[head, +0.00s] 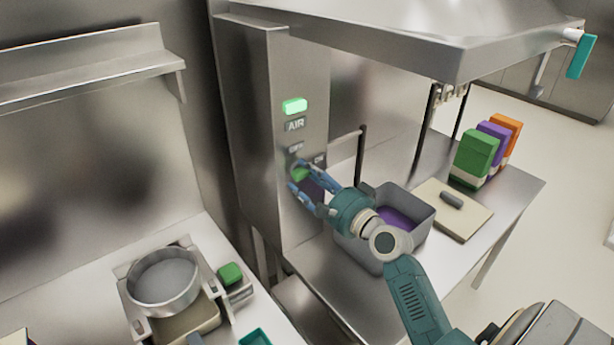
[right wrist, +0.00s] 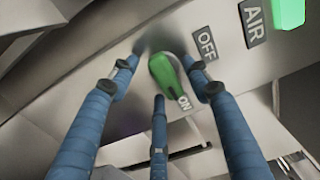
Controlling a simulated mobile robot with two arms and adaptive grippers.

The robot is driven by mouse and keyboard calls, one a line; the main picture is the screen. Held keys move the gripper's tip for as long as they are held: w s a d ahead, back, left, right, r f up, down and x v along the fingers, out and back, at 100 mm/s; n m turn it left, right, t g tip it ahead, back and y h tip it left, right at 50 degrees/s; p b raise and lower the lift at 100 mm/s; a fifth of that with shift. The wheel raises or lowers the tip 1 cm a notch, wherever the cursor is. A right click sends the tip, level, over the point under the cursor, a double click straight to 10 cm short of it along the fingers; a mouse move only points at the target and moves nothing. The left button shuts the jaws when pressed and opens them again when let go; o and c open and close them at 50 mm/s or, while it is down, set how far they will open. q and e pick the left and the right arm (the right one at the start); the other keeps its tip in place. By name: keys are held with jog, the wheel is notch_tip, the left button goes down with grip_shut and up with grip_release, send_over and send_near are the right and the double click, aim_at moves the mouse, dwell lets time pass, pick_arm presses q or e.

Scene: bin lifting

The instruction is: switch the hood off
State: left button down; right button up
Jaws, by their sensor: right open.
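The hood's steel side panel (head: 252,110) carries a lit green lamp (head: 295,106), an AIR label (head: 295,125), and OFF and ON labels. A green knob (head: 300,174) sits below the labels. In the right wrist view the elongated knob (right wrist: 166,76) points toward the ON label (right wrist: 184,103), with the OFF label (right wrist: 206,44) to its upper right. My right gripper (head: 295,175) is open at the panel, its blue fingers spread around the knob. Whether any finger touches the knob is unclear. My left gripper is out of view.
Under the hood a grey bin (head: 352,243) with purple contents stands on a steel table, beside a cutting board (head: 435,216) and several coloured boxes (head: 473,155). A round pan (head: 165,275) stands on the left counter. A wall shelf (head: 90,75) is at the upper left.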

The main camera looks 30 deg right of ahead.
jog(key=shift+c, duration=0.2)
jog(key=c, duration=1.1)
